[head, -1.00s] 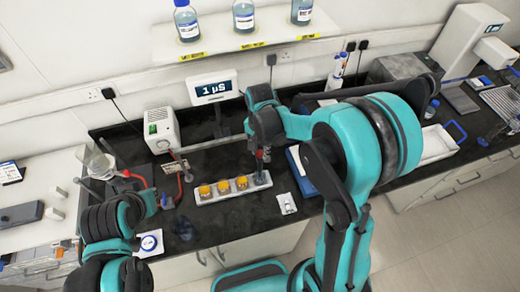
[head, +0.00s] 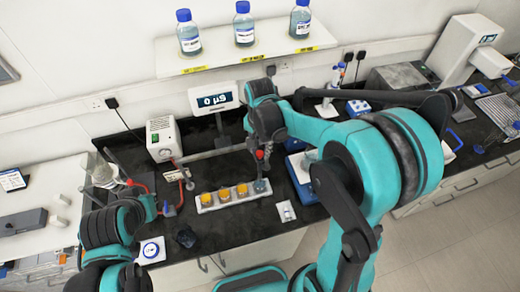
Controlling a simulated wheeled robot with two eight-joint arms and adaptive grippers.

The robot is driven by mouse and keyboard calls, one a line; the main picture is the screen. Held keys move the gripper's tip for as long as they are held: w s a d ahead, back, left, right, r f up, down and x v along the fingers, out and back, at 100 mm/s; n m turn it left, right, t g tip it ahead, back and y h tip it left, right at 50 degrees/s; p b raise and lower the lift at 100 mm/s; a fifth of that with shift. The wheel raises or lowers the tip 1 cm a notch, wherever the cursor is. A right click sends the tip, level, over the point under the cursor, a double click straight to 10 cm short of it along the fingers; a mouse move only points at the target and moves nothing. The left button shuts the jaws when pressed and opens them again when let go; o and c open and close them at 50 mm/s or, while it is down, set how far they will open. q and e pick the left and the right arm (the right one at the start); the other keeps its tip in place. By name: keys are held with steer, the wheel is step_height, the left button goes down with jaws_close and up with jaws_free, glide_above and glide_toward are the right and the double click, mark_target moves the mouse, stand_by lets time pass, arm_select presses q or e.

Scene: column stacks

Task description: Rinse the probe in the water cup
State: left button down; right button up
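My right gripper (head: 262,146) is over the right end of a white tray and appears shut on the probe (head: 260,155), a thin upright tool with a red part. The probe points down above the grey-blue water cup (head: 261,187), the rightmost in the tray. Its lower end is small and dark, and I cannot tell whether it touches the water. Three cups with orange-yellow contents stand left of it in the tray (head: 232,203). The meter display (head: 213,99) behind reads 0 with a unit.
A small white card (head: 286,211) and a blue tray (head: 303,180) lie to the right. Bottles stand on the shelf (head: 225,58).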

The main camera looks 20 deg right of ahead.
stand_by(0.3)
step_height(320, 180, up, 12)
stand_by(0.4)
steer(key=shift+s, duration=0.1)
